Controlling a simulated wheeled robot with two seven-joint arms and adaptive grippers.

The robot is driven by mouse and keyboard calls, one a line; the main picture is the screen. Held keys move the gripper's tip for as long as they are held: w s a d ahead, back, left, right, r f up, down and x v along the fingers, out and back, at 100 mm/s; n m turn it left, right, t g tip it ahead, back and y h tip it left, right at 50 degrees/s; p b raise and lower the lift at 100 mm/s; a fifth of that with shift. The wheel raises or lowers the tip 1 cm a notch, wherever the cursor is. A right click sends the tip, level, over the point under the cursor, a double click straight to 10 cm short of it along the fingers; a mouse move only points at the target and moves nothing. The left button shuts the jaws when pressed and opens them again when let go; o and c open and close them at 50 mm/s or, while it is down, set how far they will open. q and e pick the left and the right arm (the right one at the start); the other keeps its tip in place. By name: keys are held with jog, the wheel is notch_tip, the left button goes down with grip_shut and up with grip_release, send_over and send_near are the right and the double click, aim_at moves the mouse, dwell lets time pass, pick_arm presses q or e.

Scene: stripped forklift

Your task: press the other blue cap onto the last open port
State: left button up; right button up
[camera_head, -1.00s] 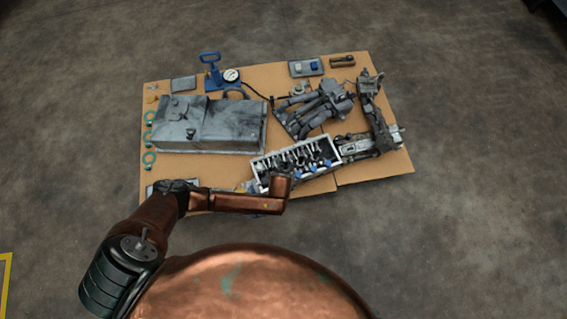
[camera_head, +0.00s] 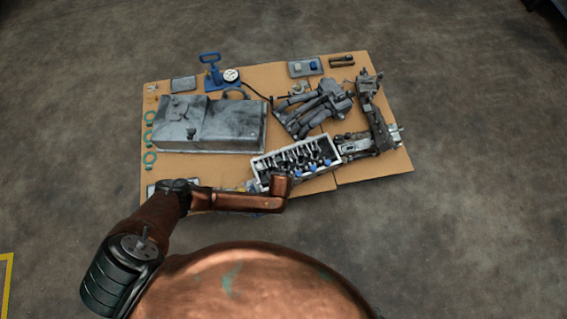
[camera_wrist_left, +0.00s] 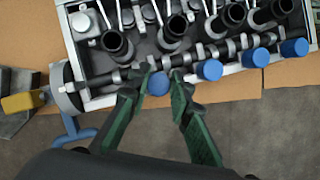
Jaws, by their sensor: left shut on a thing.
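In the left wrist view my left gripper (camera_wrist_left: 160,82) has its green fingers closed around a blue cap (camera_wrist_left: 158,84). The cap is at the near side of the engine part (camera_wrist_left: 98,101), at the left end of a row of blue caps. Three more blue caps, a near one (camera_wrist_left: 210,70), a middle one (camera_wrist_left: 255,57) and a far one (camera_wrist_left: 294,47), sit along the same edge to the right. Whether the held cap touches a port under it is hidden. In the head view the engine part (camera_head: 258,164) is partly covered by my left arm, which hides the gripper. My right gripper is not in view.
Cardboard (camera_head: 375,172) lies under the parts on the concrete floor. A grey cover (camera_head: 235,140), a pump with gauge (camera_head: 213,76), grey pipes (camera_head: 318,105) and a tray (camera_head: 293,70) crowd it. A yellow piece (camera_wrist_left: 22,102) lies left of the gripper. Floor in front is clear.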

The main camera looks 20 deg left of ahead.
pick_arm(q)
jog(key=shift+f+p, duration=0.4)
jog(key=shift+p, duration=0.15)
dwell(1.9)
jog(key=o, duration=0.8)
jog(key=shift+r, duration=0.1)
